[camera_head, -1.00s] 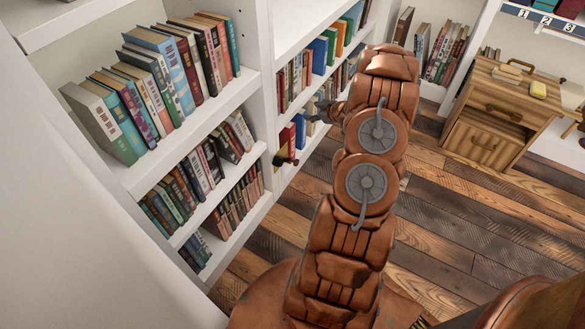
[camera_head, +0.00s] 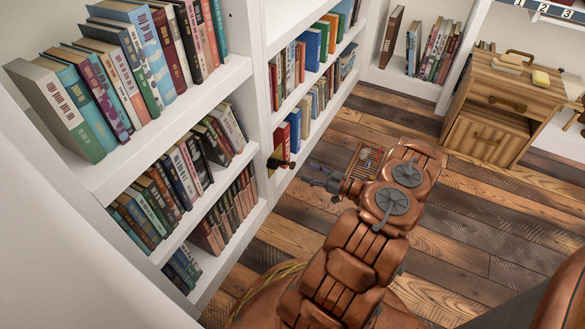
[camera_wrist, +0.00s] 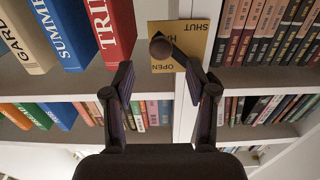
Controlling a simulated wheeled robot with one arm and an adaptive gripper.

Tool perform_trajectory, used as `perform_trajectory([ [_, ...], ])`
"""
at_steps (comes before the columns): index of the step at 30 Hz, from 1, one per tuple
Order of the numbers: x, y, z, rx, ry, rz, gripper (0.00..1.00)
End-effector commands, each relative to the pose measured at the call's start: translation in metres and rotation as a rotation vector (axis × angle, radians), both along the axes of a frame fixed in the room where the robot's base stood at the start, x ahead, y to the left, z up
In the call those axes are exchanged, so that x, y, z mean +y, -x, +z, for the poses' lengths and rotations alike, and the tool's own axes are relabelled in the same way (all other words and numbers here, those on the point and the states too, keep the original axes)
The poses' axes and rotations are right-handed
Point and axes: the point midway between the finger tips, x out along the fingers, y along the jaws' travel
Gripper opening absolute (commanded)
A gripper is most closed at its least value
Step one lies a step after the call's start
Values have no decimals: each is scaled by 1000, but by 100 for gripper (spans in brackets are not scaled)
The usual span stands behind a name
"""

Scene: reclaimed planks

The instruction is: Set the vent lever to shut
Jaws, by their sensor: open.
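The vent lever (camera_head: 291,163) is a dark arm with a round knob on a brass plate (camera_head: 278,156), fixed to the white upright between two bookcases. In the wrist view the plate (camera_wrist: 195,32) carries the words SHUT, HALF and OPEN. The dark knob (camera_wrist: 160,47) stands out towards the plate's left edge there; I cannot tell exactly which word the lever points to.
Book-filled white shelves (camera_head: 175,120) run along the left. Red and blue books (camera_wrist: 90,28) stand close beside the plate in the wrist view. A wooden cabinet (camera_head: 490,130) stands at the back right. Plank floor (camera_head: 460,235) is clear on the right.

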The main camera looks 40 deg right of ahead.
Motion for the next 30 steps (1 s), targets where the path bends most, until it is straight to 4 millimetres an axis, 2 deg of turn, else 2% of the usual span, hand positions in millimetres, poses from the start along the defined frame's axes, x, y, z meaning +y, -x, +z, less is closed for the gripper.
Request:
perform_trajectory([
  [9, 16, -44, -2, 2, 2, 8, 57],
  [15, 20, -63, -1, 2, 2, 4, 57],
  [27, 21, -69, 0, 2, 2, -1, 57],
  [30, 20, -69, 0, 2, 2, -1, 46],
])
